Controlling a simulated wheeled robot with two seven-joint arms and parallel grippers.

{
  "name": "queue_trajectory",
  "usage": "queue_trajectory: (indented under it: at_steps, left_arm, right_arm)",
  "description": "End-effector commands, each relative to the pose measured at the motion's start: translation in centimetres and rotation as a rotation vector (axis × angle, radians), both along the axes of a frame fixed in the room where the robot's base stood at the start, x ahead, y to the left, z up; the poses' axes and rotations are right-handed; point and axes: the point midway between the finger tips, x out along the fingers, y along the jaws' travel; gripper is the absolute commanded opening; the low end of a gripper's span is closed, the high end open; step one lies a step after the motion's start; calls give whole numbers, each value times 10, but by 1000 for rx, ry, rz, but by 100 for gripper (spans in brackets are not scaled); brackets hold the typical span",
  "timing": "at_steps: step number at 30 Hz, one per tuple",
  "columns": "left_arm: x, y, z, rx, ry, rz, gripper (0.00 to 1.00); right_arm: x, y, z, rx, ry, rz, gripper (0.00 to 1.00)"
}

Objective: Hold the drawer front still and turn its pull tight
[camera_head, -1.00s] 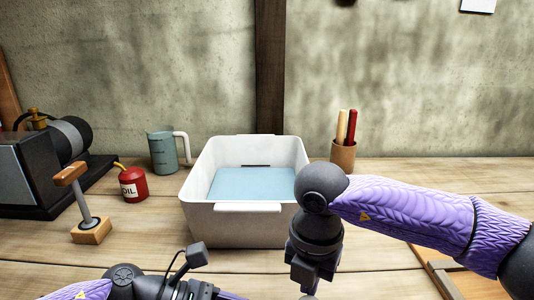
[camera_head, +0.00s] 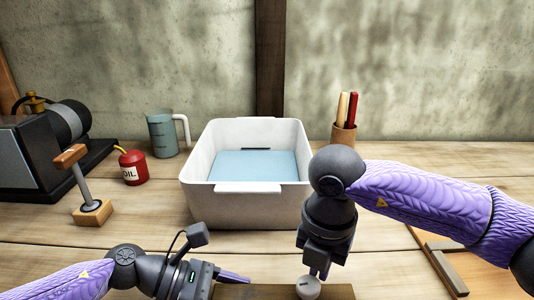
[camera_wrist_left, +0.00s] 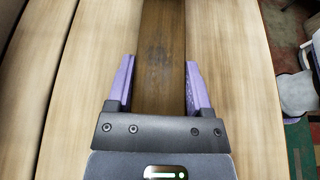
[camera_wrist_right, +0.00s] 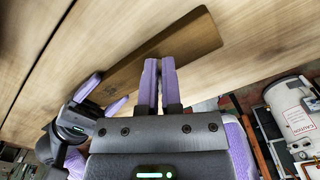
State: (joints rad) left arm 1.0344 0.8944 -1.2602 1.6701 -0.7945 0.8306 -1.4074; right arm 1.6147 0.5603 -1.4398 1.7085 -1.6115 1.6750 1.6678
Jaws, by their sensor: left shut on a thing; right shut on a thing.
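The drawer front (camera_head: 232,292) is a dark brown wooden board at the bottom edge of the head view. It also shows in the left wrist view (camera_wrist_left: 160,45) and the right wrist view (camera_wrist_right: 188,40). My left gripper (camera_wrist_left: 160,72) is shut across the board, one purple finger along each side. The pull (camera_head: 308,288) is a small pale round knob with a dark slot, at the board's right part. My right gripper (camera_head: 317,272) points down and is shut on the pull. In the right wrist view its fingers (camera_wrist_right: 159,70) are nearly together and hide the pull.
A white tray (camera_head: 248,208) with a blue bottom stands behind the grippers. A wooden-handled tool on a block (camera_head: 92,212), a red oil can (camera_head: 133,168), a blue-grey jug (camera_head: 162,134) and a pen cup (camera_head: 343,138) stand around it. A wooden frame (camera_head: 440,262) lies at right.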

Motion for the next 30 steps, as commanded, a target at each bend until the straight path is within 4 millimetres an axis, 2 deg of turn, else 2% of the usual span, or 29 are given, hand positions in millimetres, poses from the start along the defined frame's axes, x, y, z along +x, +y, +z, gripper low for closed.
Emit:
queue_trajectory:
  at_steps: [12, 22, 30]
  left_arm:
    - [2, 1, 1, -1, -2, 10, 0]
    - [2, 1, 1, -1, -2, 8, 0]
    - [1, 0, 0, -1, -1, 4, 0]
  right_arm:
    - [-5, -2, -1, 1, 5, 4, 0]
    - [0, -9, 0, 1, 4, 3, 0]
    - [1, -9, 42, 2, -1, 2, 0]
